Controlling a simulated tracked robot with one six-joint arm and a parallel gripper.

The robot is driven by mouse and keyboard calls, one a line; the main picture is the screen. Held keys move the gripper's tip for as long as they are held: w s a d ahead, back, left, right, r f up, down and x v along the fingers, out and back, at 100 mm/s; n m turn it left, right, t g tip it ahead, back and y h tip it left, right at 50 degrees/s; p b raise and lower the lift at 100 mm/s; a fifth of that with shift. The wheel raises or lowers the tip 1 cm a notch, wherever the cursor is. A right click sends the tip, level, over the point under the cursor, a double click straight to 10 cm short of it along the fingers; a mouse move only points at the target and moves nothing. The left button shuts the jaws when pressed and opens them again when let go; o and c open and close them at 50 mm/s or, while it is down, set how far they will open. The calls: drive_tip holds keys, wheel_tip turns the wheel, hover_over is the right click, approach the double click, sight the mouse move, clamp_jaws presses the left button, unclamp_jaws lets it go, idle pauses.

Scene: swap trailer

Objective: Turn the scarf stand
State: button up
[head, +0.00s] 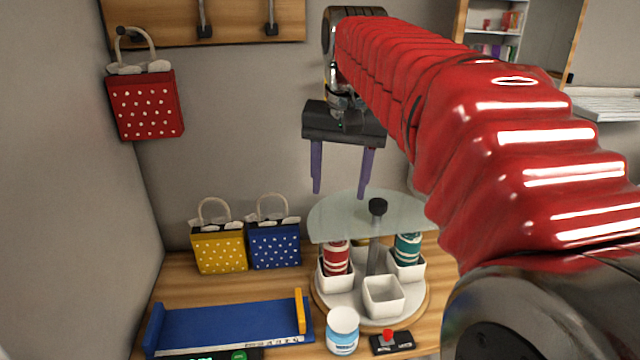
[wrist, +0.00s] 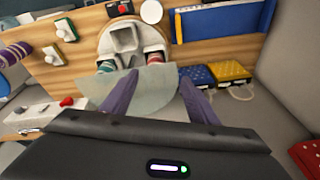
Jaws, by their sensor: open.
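The scarf stand (head: 325,300) is a round turntable on the wooden counter. It has a central post (head: 376,250) with a black knob (head: 378,207) and a half-round glass plate (head: 345,215) near the top. White square cups stand on it. A red-and-white roll (head: 336,258) is in the left cup and a teal roll (head: 408,247) in the right one; the front cup (head: 384,296) looks empty. My gripper (head: 339,192) is open and empty, pointing down above the glass plate, left of the knob. In the wrist view its purple fingers frame the glass plate (wrist: 155,95).
A blue tray (head: 230,325) with a yellow upright piece lies at front left. A white jar (head: 342,332) and a black box with a red button (head: 390,340) stand before the stand. Yellow (head: 219,250) and blue (head: 274,246) bags stand behind left; a red bag (head: 146,104) hangs from a hook.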

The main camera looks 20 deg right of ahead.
drive_tip(key=w+d+r+m+g, duration=0.1)
drive_tip(key=w+d+r+m, duration=0.1)
drive_tip(key=w+d, duration=0.35)
drive_tip(key=m+g, duration=0.2)
drive_tip(key=m, duration=0.2)
hover_over(379, 202)
drive_tip(key=shift+r+y, duration=0.15)
drive_tip(key=shift+y, duration=0.15)
drive_tip(key=shift+f, duration=6.9)
drive_tip(key=shift+c, duration=0.6)
